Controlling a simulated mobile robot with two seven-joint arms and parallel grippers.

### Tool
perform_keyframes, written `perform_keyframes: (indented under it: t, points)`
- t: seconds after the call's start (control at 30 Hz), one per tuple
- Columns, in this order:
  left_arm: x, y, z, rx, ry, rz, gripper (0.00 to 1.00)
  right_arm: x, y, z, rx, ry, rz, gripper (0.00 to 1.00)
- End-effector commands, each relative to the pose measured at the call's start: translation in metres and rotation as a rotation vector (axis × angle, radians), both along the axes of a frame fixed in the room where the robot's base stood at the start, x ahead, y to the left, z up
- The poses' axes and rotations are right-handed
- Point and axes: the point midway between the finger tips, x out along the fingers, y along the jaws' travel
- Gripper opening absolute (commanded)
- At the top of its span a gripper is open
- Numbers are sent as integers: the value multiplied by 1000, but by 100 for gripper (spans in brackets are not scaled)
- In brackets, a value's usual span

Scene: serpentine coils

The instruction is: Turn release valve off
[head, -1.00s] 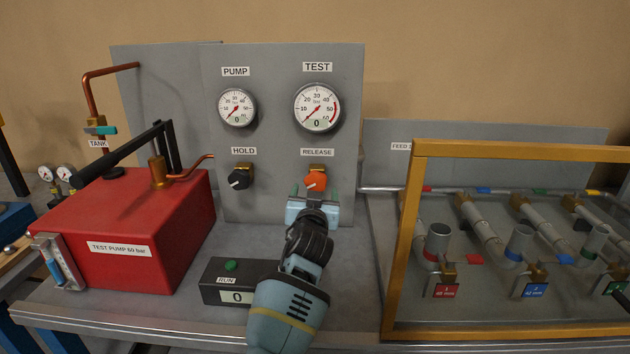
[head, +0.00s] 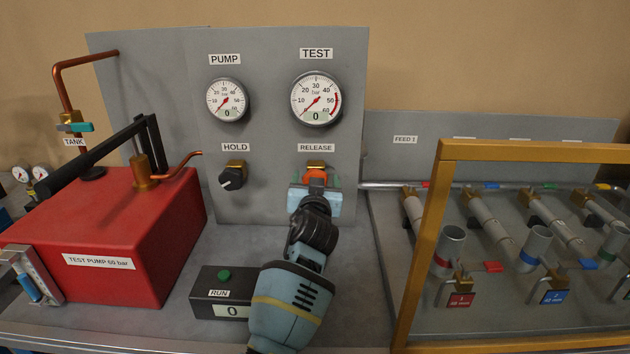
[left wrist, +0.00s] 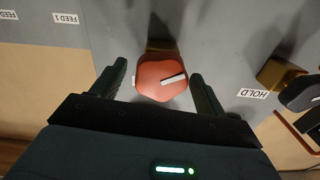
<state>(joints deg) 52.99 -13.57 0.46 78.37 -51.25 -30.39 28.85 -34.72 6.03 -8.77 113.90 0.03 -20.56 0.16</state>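The orange release valve knob (head: 316,175) sits on the grey panel under the RELEASE label (head: 316,147), below its brass fitting. My left gripper (head: 315,188) is in front of it and hides its lower part. In the left wrist view the knob (left wrist: 161,80) lies between the two dark fingers of my left gripper (left wrist: 161,88). The fingers are apart, one on each side, with small gaps to the knob. The white mark on the knob lies nearly sideways in that view. My right gripper is in neither view.
The black HOLD knob (head: 232,178) is to the left on the same panel. The TEST gauge (head: 316,99) above reads 0. A RUN box (head: 222,292) stands below, beside my arm. A red pump tank (head: 110,235) is at left, a yellow frame (head: 425,245) at right.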

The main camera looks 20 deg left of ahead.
Motion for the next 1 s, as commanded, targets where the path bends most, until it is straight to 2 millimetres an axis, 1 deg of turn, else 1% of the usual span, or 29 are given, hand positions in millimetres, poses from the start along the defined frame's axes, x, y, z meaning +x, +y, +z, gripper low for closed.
perform_keyframes:
  t: [0.03,0.33,0.67,0.87,1.0]
  points:
    - [0,0,0,0,0,0,68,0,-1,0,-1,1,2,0]
    - [0,0,0,0,0,0,29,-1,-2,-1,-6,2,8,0]
    - [0,0,1,45,13,0,29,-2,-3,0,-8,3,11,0]
    - [0,0,1,158,43,1,29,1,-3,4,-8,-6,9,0]
    - [0,0,2,271,76,1,29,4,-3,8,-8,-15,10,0]
